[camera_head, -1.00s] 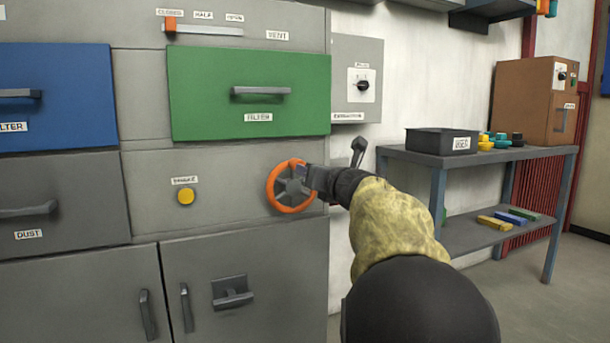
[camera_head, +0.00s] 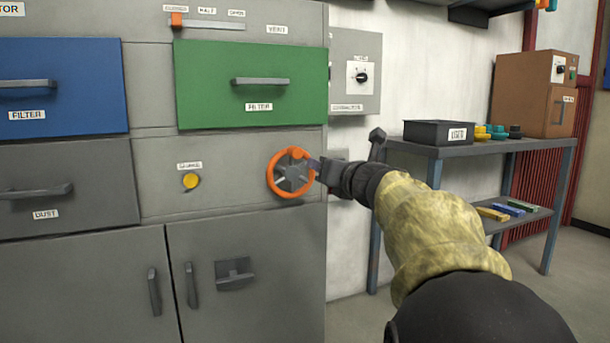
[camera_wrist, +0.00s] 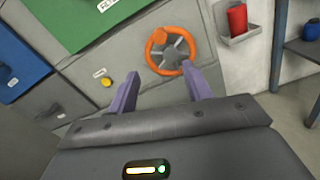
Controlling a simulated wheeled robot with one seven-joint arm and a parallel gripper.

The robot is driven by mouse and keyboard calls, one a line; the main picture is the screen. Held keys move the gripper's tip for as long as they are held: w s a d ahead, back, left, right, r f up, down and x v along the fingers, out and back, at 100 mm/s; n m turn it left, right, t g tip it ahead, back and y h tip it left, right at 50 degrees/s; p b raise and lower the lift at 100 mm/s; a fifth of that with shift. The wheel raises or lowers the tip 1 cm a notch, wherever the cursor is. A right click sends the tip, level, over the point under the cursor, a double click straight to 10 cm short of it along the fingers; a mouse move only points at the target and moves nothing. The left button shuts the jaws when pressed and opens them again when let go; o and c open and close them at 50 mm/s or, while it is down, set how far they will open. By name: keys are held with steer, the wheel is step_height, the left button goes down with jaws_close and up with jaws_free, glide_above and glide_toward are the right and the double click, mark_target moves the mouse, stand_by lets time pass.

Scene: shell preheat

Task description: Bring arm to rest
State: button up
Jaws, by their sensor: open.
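My gripper (camera_wrist: 160,90) is open and empty in the wrist view, its two purple fingers spread apart. An orange handwheel (camera_wrist: 151,58) with a grey hub lies just beyond the fingertips in that view. In the head view the handwheel (camera_head: 271,181) is on the grey cabinet front, and my gripper (camera_head: 316,166) is at its right side. Whether a finger touches the rim cannot be told. My arm reaches in from the lower right, and its sleeve hides part of the wall and shelf legs.
A green filter drawer (camera_head: 215,100) is above the wheel, and a yellow button (camera_head: 190,181) is left of it. A blue drawer (camera_head: 70,65) is at far left. A shelf table (camera_head: 470,150) with a black bin (camera_head: 425,133) stands right. A red cylinder (camera_wrist: 237,20) sits in a wall holder.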

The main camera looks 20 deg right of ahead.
steer(key=s+a+f+m+g+h+p, duration=0.1)
steer(key=a+f+m+g+p, duration=0.3)
steer(key=m+p, duration=0.45)
steer(key=s+a+f+m+g+h+p, duration=0.1)
steer(key=s+a+f+m+g+p, duration=0.15)
steer(key=f+m+p, duration=0.6)
steer(key=s+a+f+m+g+y+p, duration=0.1)
steer(key=s+a+f+m+g+p, duration=0.35)
steer(key=s+m, duration=0.45)
steer(key=s+a+f+m+g+y+p, duration=0.15)
steer(key=s+a+m+g+p, duration=0.3)
steer(key=s+a+m, duration=0.5)
step_height(320, 180, up, 37)
steer(key=d+n+p, duration=0.1)
steer(key=n+p, duration=0.1)
steer(key=p, duration=3.4)
steer(key=shift+s+d+f, duration=0.2)
steer(key=shift+d, duration=0.2)
steer(key=shift+n, duration=0.25)
